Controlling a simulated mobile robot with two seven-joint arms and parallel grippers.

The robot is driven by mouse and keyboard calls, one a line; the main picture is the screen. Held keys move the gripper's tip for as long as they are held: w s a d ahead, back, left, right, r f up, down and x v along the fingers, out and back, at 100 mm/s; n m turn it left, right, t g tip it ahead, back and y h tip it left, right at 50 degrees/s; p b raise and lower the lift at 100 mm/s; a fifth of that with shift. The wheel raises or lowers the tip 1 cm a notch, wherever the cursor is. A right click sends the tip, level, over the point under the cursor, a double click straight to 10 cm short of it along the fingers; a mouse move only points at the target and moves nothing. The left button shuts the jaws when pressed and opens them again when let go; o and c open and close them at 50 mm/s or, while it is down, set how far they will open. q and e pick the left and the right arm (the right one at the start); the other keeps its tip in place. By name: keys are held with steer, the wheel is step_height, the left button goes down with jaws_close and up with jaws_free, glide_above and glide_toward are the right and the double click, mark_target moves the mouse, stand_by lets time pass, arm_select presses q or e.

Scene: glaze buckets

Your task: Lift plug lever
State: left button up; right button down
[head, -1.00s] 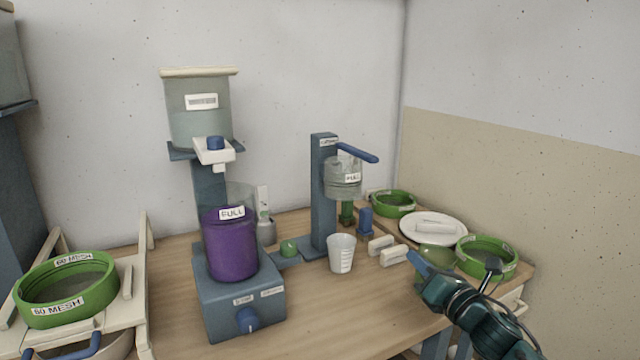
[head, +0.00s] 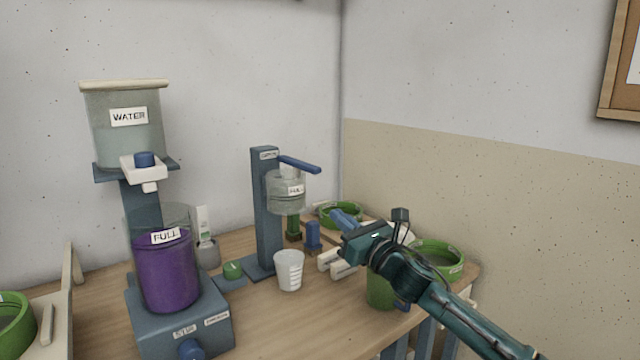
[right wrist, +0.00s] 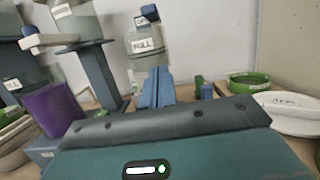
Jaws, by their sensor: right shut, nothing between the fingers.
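The plug lever appears to be the blue bar (head: 300,164) at the top of a blue stand (head: 266,215), pointing right and slightly toward me. A clear cup marked FULL (head: 287,193) hangs under it on the stand; it also shows in the right wrist view (right wrist: 146,44). My right gripper (head: 343,217) is shut and empty, below and to the right of the lever, apart from it. Its blue fingers (right wrist: 157,88) point toward the stand in the right wrist view. My left gripper is not in view.
A white measuring cup (head: 289,270) stands in front of the stand. A purple FULL bucket (head: 166,272) sits on a blue base to the left, under a WATER tank (head: 124,134). Green sieves (head: 440,258) lie to the right. Front table surface (head: 290,325) is clear.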

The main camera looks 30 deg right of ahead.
arm_select(q)
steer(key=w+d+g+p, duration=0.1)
steer(key=p, duration=0.1)
steer(key=shift+p, duration=0.3)
arm_select(e)
steer(key=w+r, duration=0.5)
steer(key=w, duration=0.2)
steer(key=shift+w+a+r, duration=0.15)
steer(key=shift+a+r, duration=0.15)
steer(key=shift+r, duration=0.1)
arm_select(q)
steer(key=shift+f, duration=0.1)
